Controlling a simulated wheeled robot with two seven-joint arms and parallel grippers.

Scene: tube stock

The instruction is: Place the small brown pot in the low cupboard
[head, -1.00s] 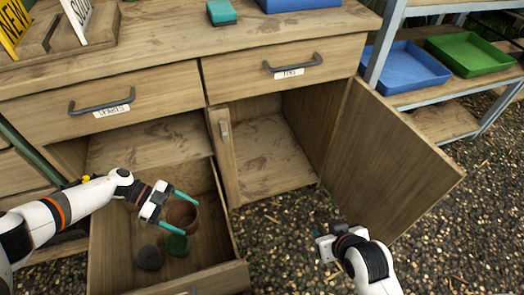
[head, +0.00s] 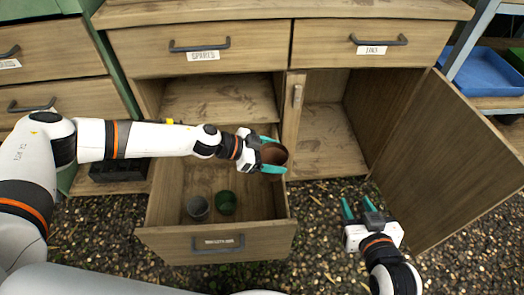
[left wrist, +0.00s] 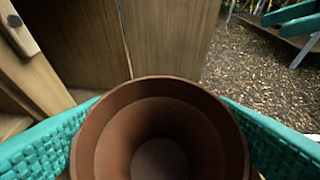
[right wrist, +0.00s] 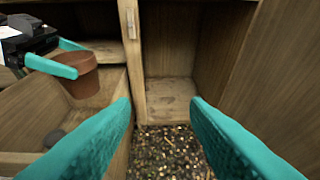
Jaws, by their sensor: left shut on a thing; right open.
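The small brown pot (head: 273,154) is held between the teal fingers of my left gripper (head: 271,154), above the right side of the open drawer. The pot fills the middle of the left wrist view (left wrist: 160,130), with a finger on each side. It also shows in the right wrist view (right wrist: 80,72). The low cupboard (head: 330,140) is open and its visible floor is bare. Its door (head: 455,165) is swung out to the right. My right gripper (head: 361,212) is open and empty, in front of the cupboard over the gravel.
A post with a handle (head: 293,105) stands between drawer bay and cupboard. A blue tray (head: 487,72) lies on the shelf at right.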

